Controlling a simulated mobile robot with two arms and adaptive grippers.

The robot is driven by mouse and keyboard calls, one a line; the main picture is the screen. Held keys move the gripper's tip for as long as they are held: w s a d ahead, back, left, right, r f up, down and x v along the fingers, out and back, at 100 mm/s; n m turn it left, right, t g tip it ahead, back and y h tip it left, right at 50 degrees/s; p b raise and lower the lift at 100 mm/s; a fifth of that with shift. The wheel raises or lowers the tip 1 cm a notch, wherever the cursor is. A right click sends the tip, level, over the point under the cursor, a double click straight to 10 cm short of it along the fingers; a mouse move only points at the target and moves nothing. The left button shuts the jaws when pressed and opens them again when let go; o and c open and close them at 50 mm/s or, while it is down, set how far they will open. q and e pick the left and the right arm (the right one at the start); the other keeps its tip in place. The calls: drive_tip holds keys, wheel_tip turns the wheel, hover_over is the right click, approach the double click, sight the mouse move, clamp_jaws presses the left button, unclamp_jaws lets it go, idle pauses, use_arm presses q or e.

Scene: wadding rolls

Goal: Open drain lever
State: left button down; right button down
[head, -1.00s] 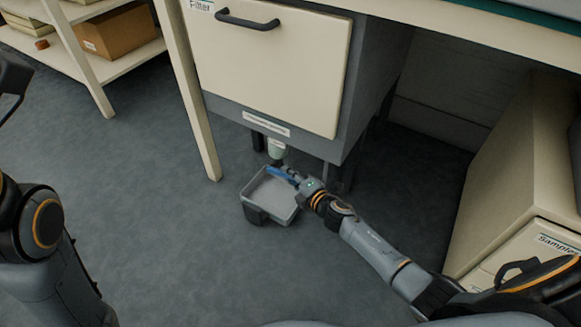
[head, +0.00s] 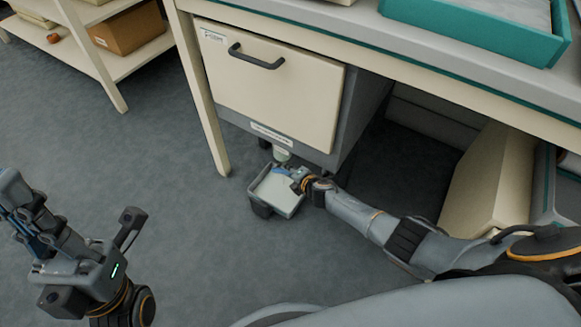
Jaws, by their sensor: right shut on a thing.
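The drain lever (head: 279,171) is a small blue handle under the cabinet, by the pale drain outlet (head: 281,155). My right gripper (head: 288,173) reaches in low from the right and is shut on the lever. The fingers hide part of it, and its exact angle is too small to tell. A grey tray (head: 262,208) stands on the floor directly below the outlet. My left gripper (head: 77,208) is at the lower left with its fingers spread, empty and far from the lever.
The cream cabinet (head: 270,95) with a dark handle hangs above the lever. A table leg (head: 207,110) stands left of the tray. A teal-rimmed tray (head: 465,40) is on the worktop. A shelf with a cardboard box (head: 128,28) is at the upper left. The floor at left is clear.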

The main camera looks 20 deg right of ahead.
drive_tip(key=shift+w+d+r, duration=0.1)
idle(0.4)
drive_tip(key=c, duration=1.2)
unclamp_jaws()
drive_tip(key=shift+s+d+r, duration=0.15)
drive_tip(key=shift+s+r, duration=0.05)
drive_tip(key=shift+r, duration=0.15)
drive_tip(key=v, duration=1.1)
drive_tip(key=shift+s, duration=0.2)
drive_tip(key=shift+f, duration=0.1)
